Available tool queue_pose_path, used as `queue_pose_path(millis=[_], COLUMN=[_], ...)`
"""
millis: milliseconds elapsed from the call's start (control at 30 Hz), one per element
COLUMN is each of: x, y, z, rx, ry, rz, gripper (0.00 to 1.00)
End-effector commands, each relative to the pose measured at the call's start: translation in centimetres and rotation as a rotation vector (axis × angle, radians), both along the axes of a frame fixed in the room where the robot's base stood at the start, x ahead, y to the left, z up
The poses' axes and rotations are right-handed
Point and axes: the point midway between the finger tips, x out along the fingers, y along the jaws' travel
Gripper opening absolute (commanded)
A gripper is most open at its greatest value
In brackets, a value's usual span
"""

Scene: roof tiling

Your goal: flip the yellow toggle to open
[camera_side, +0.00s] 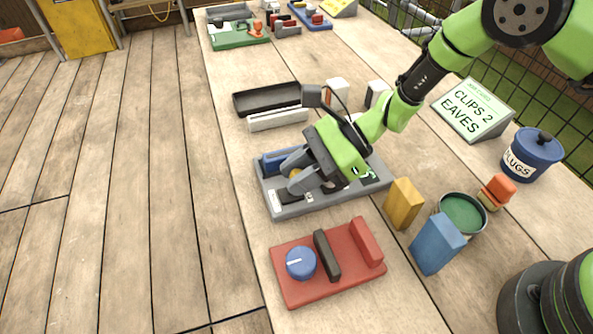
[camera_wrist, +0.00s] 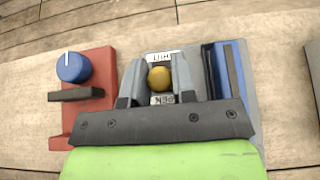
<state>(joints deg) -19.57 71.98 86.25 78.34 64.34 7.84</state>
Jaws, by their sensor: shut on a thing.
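The yellow toggle (camera_wrist: 159,77) has a round knob and sits between my gripper's fingers in the wrist view. Labels lie on both sides of it along its slot; the nearer one (camera_wrist: 163,99) is partly hidden and the farther one (camera_wrist: 158,57) is small. In the side view a bit of the yellow knob (camera_side: 295,174) shows beside my gripper (camera_side: 296,181). The toggle is on a grey panel (camera_side: 290,209), which also carries a blue part (camera_side: 272,163). My gripper is low over the panel, shut on the toggle. Its finger contact is partly hidden in the side view.
A red panel (camera_side: 287,289) with a blue dial (camera_side: 300,263) and dark handle lies nearer the camera. A yellow block (camera_side: 403,204), blue block (camera_side: 437,243) and green-filled tin (camera_side: 463,213) stand to the right. A black tray (camera_side: 266,99) and white bar lie behind.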

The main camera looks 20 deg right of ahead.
Motion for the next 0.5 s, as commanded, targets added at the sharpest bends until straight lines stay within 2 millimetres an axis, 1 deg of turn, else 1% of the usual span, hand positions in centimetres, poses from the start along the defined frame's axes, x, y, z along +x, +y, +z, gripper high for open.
queue_pose_path(millis=[333,367,400,433,467,500], x=[0.04,0.04,0.03,0.03,0.03,0.02], y=[0.01,0.00,0.02,0.02,0.02,0.02], z=[-0.03,-0.04,-0.03,-0.03,-0.03,-0.03], rx=[0.001,0.001,0.001,0.001,0.001,0.001], ry=[-0.002,-0.002,-0.002,-0.002,-0.002,-0.002], rz=[0.000,0.000,0.000,0.000,0.000,0.001], gripper=[0.01,0.30,0.39,0.46,0.50,0.50])
